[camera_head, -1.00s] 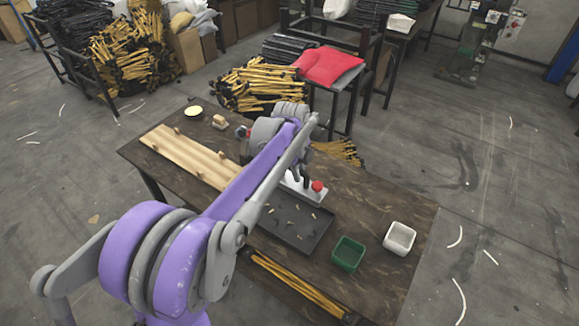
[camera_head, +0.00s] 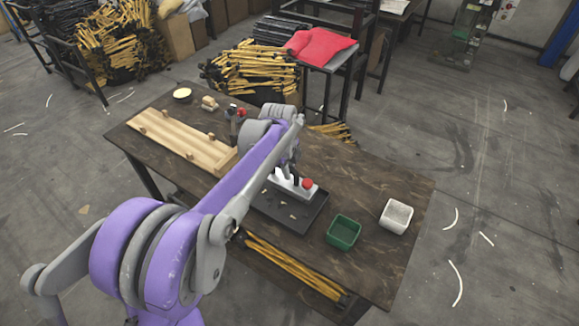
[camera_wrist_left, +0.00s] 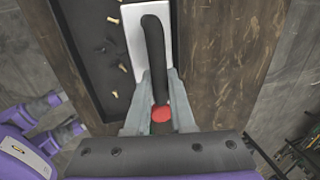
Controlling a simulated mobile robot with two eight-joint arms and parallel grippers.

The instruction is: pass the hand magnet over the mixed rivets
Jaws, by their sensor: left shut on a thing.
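The hand magnet (camera_head: 296,186) is a pale block with a black handle and a red knob. It is over the back part of a dark tray (camera_head: 312,218); whether it touches the tray I cannot tell. My left gripper (camera_head: 288,170) is shut on its black handle, which shows between the fingers in the left wrist view (camera_wrist_left: 154,48). Small mixed rivets, some brass-coloured and some dark, lie scattered in the tray; several show beside the magnet in the left wrist view (camera_wrist_left: 113,57). The magnet and my arm hide part of the tray. My right gripper is not in view.
A green bin (camera_head: 344,232) and a white bin (camera_head: 396,215) stand right of the tray on the dark wooden table (camera_head: 385,179). A wooden board with pegs (camera_head: 180,140) and a small red-and-dark device (camera_head: 235,115) lie behind left. The table's back right is clear.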

